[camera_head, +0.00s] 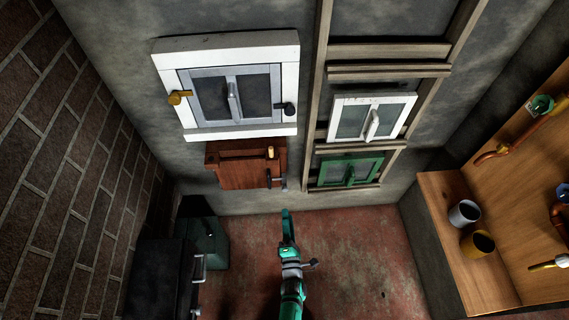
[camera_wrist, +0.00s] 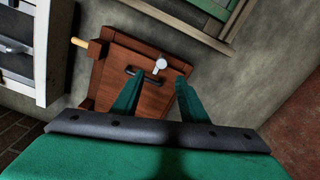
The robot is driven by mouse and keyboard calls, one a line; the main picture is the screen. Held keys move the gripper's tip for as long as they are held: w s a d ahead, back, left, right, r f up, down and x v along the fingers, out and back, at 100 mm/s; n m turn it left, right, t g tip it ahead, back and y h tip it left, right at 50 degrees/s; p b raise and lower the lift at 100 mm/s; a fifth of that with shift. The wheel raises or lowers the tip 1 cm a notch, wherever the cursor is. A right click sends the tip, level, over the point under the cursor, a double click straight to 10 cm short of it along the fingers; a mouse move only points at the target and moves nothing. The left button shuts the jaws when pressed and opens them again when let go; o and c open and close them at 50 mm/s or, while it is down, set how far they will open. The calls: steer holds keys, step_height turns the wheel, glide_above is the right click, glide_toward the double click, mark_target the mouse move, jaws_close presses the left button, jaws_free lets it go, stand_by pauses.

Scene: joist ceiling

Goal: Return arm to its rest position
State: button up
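My gripper (camera_wrist: 155,98) shows in the wrist view with its two green fingers apart and nothing between them. Beyond the fingers is a brown wooden cabinet (camera_wrist: 112,80) with a dark handle and a pale knob. I cannot tell the exact gap, but no contact with it shows. In the head view my green arm reaches up from the bottom middle, with its end (camera_head: 287,222) just below the brown cabinet (camera_head: 232,165). The fingers are too small to tell apart there.
A white-framed window (camera_head: 168,78) hangs above the brown cabinet. A smaller white window (camera_head: 336,118) and a green one (camera_head: 347,171) are to its right. A black cabinet (camera_head: 160,275) stands lower left. A wooden shelf (camera_head: 440,210) with mugs is at right. Red floor (camera_head: 365,260) is clear.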

steer(key=s+a+r+m, duration=0.1)
steer(key=s+r+m, duration=0.25)
steer(key=s, duration=0.25)
steer(key=s+a+r+m+g, duration=0.1)
steer(key=s+a+r+m, duration=0.1)
steer(key=s+r+m, duration=0.3)
steer(key=s+a+r+m, duration=0.1)
steer(key=s+m, duration=0.2)
steer(key=s, duration=0.5)
steer(key=s+r+m, duration=0.5)
steer(key=r, duration=0.3)
steer(key=s+r+m+g, duration=0.1)
steer(key=s+r+m, duration=0.3)
steer(key=r, duration=0.5)
steer(key=shift+s+a+r+m+g, duration=0.25)
steer(key=shift+s+a+m+g, duration=0.1)
steer(key=shift+s, duration=0.75)
steer(key=shift+s, duration=0.1)
steer(key=shift+r, duration=0.15)
